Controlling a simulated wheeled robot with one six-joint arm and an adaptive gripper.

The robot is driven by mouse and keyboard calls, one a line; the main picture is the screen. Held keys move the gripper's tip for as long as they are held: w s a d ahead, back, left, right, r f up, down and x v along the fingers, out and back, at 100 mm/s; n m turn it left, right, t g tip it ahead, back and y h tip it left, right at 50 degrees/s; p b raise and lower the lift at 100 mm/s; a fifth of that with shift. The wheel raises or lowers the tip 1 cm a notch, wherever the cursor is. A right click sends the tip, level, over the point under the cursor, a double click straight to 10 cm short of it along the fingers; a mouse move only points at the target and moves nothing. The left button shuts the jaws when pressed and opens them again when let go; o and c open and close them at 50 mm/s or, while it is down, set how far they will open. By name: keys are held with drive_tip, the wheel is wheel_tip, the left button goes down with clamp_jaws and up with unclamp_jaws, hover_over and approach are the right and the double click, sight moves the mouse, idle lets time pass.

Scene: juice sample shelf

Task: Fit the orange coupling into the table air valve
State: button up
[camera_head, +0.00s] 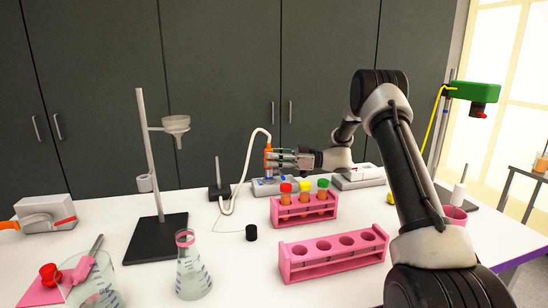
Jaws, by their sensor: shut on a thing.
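The orange coupling (268,159) is upright at the back middle of the table, on the end of a pale looped hose (250,143). My gripper (273,159) reaches in from the right and is shut on the coupling. Below the coupling is a small grey-blue base (272,187) on the table, which I take to be the air valve. The coupling's lower end is close above this base. At this size I cannot tell whether they touch or are apart. The fingers hide part of the coupling.
A pink rack (304,220) with capped tubes stands just in front of the base. An empty pink rack (334,267) is nearer. A retort stand (155,240) and a flask (190,275) are at left. A small black stand (219,191) is left of the base.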

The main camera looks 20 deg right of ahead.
drive_tip(key=o, duration=1.2)
wheel_tip(320, 180, up, 10)
drive_tip(key=s+a+r+m+g+h, duration=0.1)
drive_tip(key=s+h, duration=0.1)
drive_tip(key=s, duration=0.3)
drive_tip(key=s+a+r+m+g+h, duration=0.2)
drive_tip(key=s, duration=0.3)
drive_tip(key=s+d+f+m+h, duration=0.1)
drive_tip(key=s+d+m+h, duration=0.25)
drive_tip(key=s, duration=0.85)
drive_tip(key=s+d+f+m+h, duration=0.1)
drive_tip(key=s+d+m+h, duration=0.3)
drive_tip(key=s, duration=0.9)
drive_tip(key=s+d+m+t+h, duration=0.1)
drive_tip(key=s+d+h, duration=0.1)
drive_tip(key=s+d, duration=0.1)
drive_tip(key=s+d+f+m+h, duration=0.1)
drive_tip(key=s+d+m+h, duration=0.1)
drive_tip(key=s, duration=0.2)
drive_tip(key=s+d+f+m+t+h, duration=0.1)
drive_tip(key=s+d+h, duration=0.1)
drive_tip(key=s+d, duration=0.1)
drive_tip(key=shift+s+d+f+m+t+h, duration=0.15)
drive_tip(key=shift+s+d+m+t+h, duration=0.1)
drive_tip(key=shift+d+t, duration=0.05)
